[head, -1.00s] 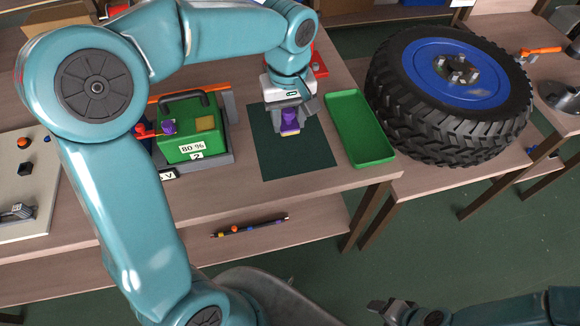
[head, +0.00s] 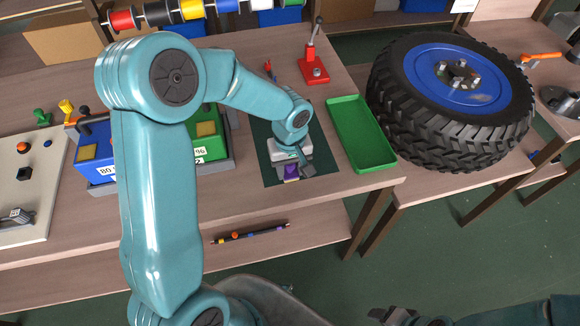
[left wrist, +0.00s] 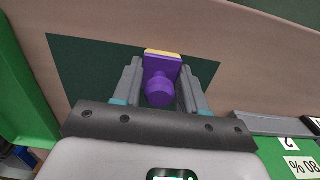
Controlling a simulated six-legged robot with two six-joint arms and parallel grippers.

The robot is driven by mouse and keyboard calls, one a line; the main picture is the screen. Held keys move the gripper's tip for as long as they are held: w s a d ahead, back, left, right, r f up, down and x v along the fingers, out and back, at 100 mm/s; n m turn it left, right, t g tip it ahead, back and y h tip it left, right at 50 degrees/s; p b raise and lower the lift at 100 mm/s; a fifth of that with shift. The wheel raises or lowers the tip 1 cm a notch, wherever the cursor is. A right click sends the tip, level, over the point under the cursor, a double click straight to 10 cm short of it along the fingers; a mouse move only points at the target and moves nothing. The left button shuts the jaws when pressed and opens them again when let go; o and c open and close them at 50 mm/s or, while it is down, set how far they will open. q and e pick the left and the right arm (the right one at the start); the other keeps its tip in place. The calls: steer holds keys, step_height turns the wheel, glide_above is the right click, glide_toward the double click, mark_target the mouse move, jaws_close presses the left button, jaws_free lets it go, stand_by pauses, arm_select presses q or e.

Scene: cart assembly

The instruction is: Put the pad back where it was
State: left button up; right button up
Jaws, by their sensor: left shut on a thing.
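The pad (head: 291,171) is a small purple block with a purple knob and a yellow layer on its face. My left gripper (head: 291,164) is shut on it near the front edge of the dark green mat (head: 322,161). In the left wrist view the pad (left wrist: 162,68) sits between the two fingers (left wrist: 161,88), its yellow edge away from me. I cannot tell whether the pad touches the mat. My right gripper (head: 378,314) shows only partly at the bottom edge; its jaws are unclear.
A green tray (head: 361,134) lies right of the mat. A green battery (head: 211,150) and a blue battery (head: 97,150) stand left of it, partly behind my arm. A red lever stand (head: 313,71) is behind. A large tyre (head: 392,110) is at the right.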

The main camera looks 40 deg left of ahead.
arm_select(q)
steer(key=shift+f+b, duration=0.2)
steer(key=shift+b, duration=0.1)
steer(key=o, duration=1)
steer(key=shift+r, duration=0.1)
step_height(320, 180, up, 12)
steer(key=shift+r+p, duration=0.15)
steer(key=shift+p, duration=0.45)
